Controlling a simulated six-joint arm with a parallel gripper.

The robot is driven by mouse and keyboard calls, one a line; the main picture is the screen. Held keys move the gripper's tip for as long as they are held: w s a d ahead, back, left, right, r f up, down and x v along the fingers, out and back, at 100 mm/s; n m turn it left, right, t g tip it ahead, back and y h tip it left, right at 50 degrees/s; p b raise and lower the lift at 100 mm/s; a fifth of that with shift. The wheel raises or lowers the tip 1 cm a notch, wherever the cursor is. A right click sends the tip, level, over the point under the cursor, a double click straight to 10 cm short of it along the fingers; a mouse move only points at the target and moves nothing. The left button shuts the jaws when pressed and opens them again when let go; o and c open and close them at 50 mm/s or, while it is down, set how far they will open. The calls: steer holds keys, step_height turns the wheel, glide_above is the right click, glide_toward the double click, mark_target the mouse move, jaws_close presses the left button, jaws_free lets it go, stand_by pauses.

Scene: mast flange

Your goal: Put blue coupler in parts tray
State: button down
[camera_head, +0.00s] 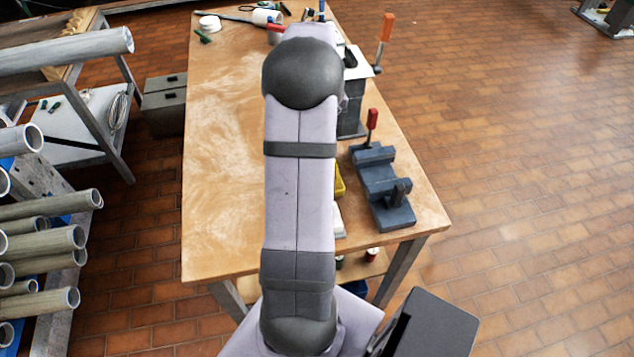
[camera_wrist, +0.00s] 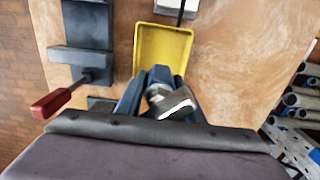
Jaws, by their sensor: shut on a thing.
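A yellow parts tray (camera_wrist: 163,45) lies on the wooden bench beyond my gripper in the wrist view. In the head view only a sliver of its edge (camera_head: 340,181) shows beside my arm. My gripper (camera_wrist: 160,100) is shut on a part with a silver-grey ribbed body, which I take to be the blue coupler (camera_wrist: 158,93). Dark blue surfaces stand around it, and I cannot tell clearly which are coupler and which are fingers. The held part appears just short of the tray's near edge in the wrist view; its height is unclear. My arm hides the gripper in the head view.
A blue-grey vise-like fixture (camera_head: 382,185) with a red handle (camera_head: 372,118) stands right of the tray. Behind it is a grey fixture with an orange handle (camera_head: 386,28). A white item (camera_head: 338,220) lies near the front edge. The bench's left side (camera_head: 220,150) is clear.

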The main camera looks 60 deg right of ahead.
steer(key=shift+f+p, duration=1.55)
steer(key=shift+f, duration=3.4)
steer(key=shift+f, duration=0.15)
steer(key=c, duration=1.2)
jaws_free()
step_height(320, 180, up, 12)
steer(key=b, duration=0.3)
steer(key=shift+b, duration=0.35)
